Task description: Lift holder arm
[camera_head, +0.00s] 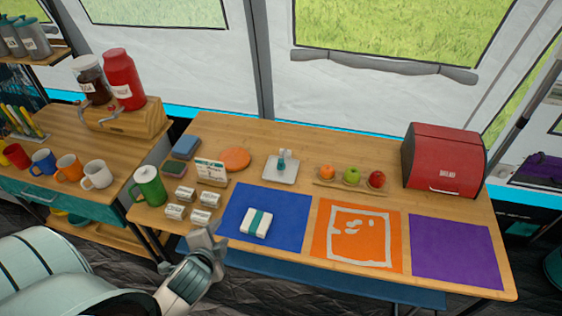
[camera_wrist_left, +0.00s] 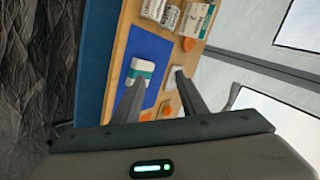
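My left gripper (camera_head: 207,240) is at the table's front edge, left of the blue mat and apart from the holder. In the left wrist view its two fingers (camera_wrist_left: 159,76) are spread with nothing held between them. My right gripper is not in view.
Several small white boxes (camera_head: 175,211), a green mug (camera_head: 149,186) and a sign (camera_head: 211,171) stand at the table's left. An orange mat (camera_head: 318,250), a purple mat (camera_head: 455,250), a fruit tray (camera_head: 340,190) and a red bread box (camera_head: 443,160) are to the right.

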